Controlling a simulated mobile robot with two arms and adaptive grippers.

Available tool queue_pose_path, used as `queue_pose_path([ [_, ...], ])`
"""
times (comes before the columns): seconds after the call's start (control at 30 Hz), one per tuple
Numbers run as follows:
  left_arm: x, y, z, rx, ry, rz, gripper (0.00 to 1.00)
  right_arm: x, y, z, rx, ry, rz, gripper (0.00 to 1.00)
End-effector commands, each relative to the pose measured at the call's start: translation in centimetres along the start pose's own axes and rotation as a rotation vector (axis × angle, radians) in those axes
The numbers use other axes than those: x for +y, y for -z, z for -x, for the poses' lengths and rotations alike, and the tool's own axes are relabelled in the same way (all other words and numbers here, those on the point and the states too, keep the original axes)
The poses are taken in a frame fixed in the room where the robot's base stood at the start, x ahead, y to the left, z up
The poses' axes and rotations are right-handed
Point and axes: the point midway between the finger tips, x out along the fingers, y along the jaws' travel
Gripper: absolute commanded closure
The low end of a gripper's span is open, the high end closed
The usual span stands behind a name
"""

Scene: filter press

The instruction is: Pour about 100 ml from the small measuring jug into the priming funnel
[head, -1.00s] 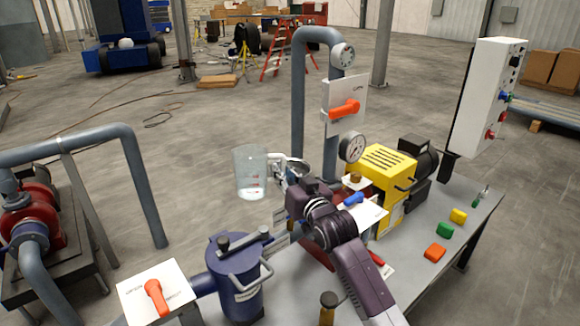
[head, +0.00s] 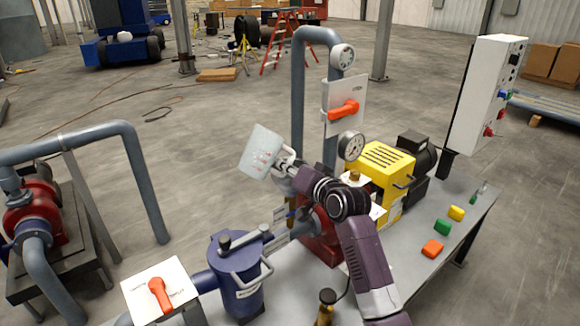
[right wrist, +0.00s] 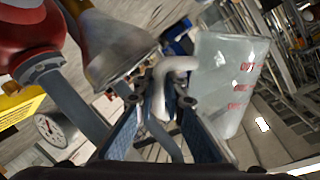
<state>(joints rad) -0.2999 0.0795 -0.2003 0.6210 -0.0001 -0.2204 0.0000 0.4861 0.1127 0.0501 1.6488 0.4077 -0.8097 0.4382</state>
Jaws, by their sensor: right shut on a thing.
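The clear measuring jug (head: 262,152) with red markings is in my right gripper (head: 286,164), held above the bench by its handle. In the head view it is tilted, its top leaning right. Its side and red print also show in the right wrist view (right wrist: 228,85), where the gripper (right wrist: 166,100) is shut on the pale handle. I cannot make out the liquid level or any stream. A grey cone-shaped thing (right wrist: 112,48), which looks like the priming funnel, is left of the handle there. In the head view my right arm hides that area. My left gripper is not in view.
A pipe with an orange-handled valve (head: 344,108) and a pressure gauge (head: 351,146) stand just right of the jug. A yellow motor unit (head: 379,170) sits behind my arm. A blue strainer pot (head: 238,272) is in front. Coloured blocks (head: 443,228) lie on the right.

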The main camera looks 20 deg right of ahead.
Motion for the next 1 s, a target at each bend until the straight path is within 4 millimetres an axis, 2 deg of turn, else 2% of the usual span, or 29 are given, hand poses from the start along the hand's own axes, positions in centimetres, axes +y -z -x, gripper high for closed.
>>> queue_pose_path([
  [0.37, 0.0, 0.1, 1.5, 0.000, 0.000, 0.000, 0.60, -1.6, 0.0, 0.5, -0.069, 0.005, -0.222, 1.00],
  [1.0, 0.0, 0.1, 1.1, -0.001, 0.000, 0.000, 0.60, -1.5, -1.4, 0.5, -0.118, 0.006, -0.363, 1.00],
])
